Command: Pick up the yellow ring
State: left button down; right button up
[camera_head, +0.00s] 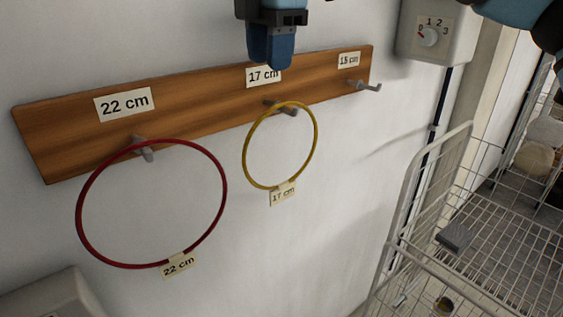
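The yellow ring (244,157) hangs on the middle peg (288,110) of a wooden board, with a "17 cm" tag (283,194) at its bottom. My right gripper (270,58), black with blue fingers, points down at the top middle, above the ring in the picture and apart from it. It overlaps the upper edge of the middle board label. Its finger gap does not show clearly, and nothing is seen held in it. My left gripper is out of view.
The wooden board (195,108) is on a white wall. A red ring (130,265) tagged "22 cm" hangs on its left peg. A dial box (437,30) and a white wire cart (480,255) stand at right.

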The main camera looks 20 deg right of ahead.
send_over(267, 114)
notch_tip(267, 114, down, 5)
jog(key=shift+s+d+r+p, duration=0.1)
jog(key=shift+d+p, duration=0.05)
jog(key=shift+p, duration=0.15)
jog(key=shift+f, duration=0.35)
jog(key=f, duration=0.1)
jog(key=f+p, duration=0.1)
jog(key=f, duration=0.1)
jog(key=f+p, duration=0.1)
jog(key=shift+w+f, duration=0.3)
jog(key=shift+w, duration=0.05)
jog(key=shift+f, duration=0.3)
jog(key=shift+s, duration=0.1)
jog(key=shift+c, duration=0.9)
grip_shut()
